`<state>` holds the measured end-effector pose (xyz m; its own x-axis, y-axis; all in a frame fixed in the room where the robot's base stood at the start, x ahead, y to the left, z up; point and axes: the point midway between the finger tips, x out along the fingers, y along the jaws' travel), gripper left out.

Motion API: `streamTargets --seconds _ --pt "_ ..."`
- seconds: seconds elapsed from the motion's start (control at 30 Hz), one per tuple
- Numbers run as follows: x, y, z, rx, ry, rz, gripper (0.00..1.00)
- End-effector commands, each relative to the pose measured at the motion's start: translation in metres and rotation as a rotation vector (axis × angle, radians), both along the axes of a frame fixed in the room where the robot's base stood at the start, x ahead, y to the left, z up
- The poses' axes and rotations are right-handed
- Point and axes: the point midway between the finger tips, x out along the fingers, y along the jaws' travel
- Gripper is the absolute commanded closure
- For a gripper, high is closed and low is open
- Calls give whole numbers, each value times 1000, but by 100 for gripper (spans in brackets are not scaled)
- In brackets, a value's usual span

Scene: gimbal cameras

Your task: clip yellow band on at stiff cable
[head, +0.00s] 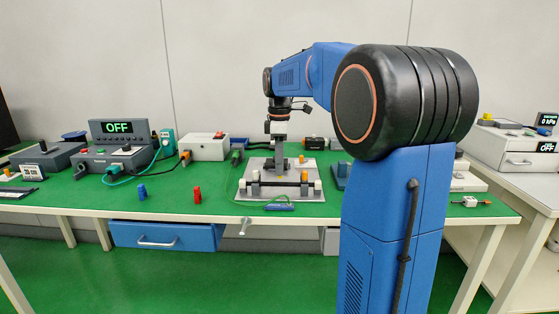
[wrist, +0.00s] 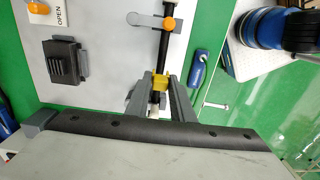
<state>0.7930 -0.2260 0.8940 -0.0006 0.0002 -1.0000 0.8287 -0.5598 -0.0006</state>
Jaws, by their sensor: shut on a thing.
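My gripper (wrist: 158,88) points down over the pale base plate (wrist: 105,70). Its two grey fingers are shut on the yellow band (wrist: 160,82). The black stiff cable (wrist: 161,52) runs up from the band in the wrist view. The band lines up with the cable, but I cannot tell whether it is around it or just above it. An orange clip (wrist: 165,23) sits farther along the cable. In the head view, the cable (head: 280,183) lies level between two posts below my gripper (head: 280,166), and the orange clip (head: 304,176) is near its right end. The band is not distinct there.
A blue-handled tool (wrist: 198,68) lies beside the plate. A dark ribbed block (wrist: 65,63) is on the plate. A blue peg (head: 142,192) and a red peg (head: 197,195) stand on the green bench. A box with an OFF display (head: 118,128) is at left.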

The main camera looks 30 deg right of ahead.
Motion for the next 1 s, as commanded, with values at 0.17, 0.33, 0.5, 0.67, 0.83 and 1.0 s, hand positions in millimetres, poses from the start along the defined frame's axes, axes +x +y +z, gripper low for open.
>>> streamTargets --seconds 0.17,0.33,0.5,0.67,0.83,1.0 --pt "0 0 -7 -1 -1 0 100" --pt "0 0 -8 -1 -1 0 100" --pt "0 0 -7 -1 -1 0 100" --pt "0 0 -7 -1 -1 0 100" --pt "0 0 -7 -1 -1 0 100" --pt "0 0 -7 -1 -1 0 100"
